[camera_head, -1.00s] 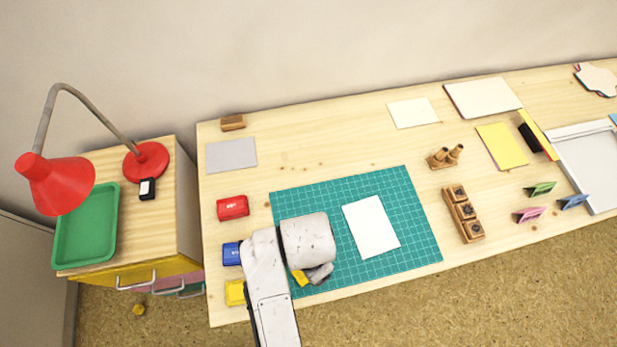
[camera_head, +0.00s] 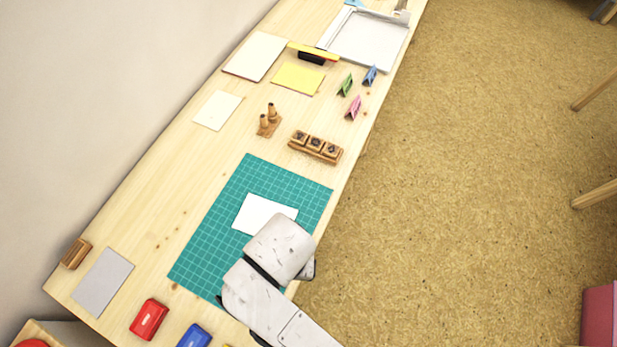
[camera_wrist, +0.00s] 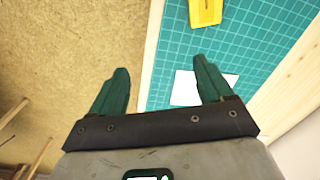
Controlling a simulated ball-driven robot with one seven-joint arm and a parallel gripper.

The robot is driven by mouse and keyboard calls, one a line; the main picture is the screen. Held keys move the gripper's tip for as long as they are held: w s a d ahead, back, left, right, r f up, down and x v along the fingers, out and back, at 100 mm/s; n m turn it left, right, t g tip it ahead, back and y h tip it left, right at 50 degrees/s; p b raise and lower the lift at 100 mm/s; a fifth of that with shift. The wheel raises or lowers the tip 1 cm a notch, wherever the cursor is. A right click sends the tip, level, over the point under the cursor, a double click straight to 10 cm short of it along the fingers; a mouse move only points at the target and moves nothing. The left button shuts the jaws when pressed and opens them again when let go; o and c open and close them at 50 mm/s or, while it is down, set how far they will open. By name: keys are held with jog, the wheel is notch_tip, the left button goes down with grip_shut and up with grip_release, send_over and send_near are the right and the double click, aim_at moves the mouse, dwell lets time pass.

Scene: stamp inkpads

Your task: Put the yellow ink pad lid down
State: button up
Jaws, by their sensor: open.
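A yellow, shallow, rimmed piece (camera_wrist: 205,12), which looks like the yellow ink pad lid, shows at the top of the wrist view on the green cutting mat (camera_wrist: 255,45). It is cut off by the picture edge. My gripper (camera_wrist: 160,64) is open and empty, with its two green fingers apart and the yellow piece beyond their tips. In the head view my arm covers the near part of the mat (camera_head: 210,245), and the lid is hidden there. Only a sliver of yellow (camera_head: 228,345), perhaps the yellow ink pad, shows at the bottom edge.
A white sheet (camera_head: 255,211) lies on the mat. Red (camera_head: 149,319) and blue (camera_head: 194,337) ink pads sit at the table's near end. Open floor (camera_head: 450,200) lies right of the table.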

jog(key=w+d+f, duration=0.1)
jog(key=d+f, duration=0.1)
jog(key=d, duration=1.6)
jog(key=s+d, duration=0.3)
jog(key=d, duration=0.4)
jog(key=s+d+r+t, duration=0.1)
jog(key=s+d, duration=0.2)
jog(key=d, duration=0.4)
jog(key=shift+s+d+r+m+h, duration=0.15)
jog(key=shift+s+m+h, duration=0.1)
jog(key=shift+m+h, duration=0.05)
jog(key=shift+f+b, duration=0.7)
jog(key=shift+f, duration=0.05)
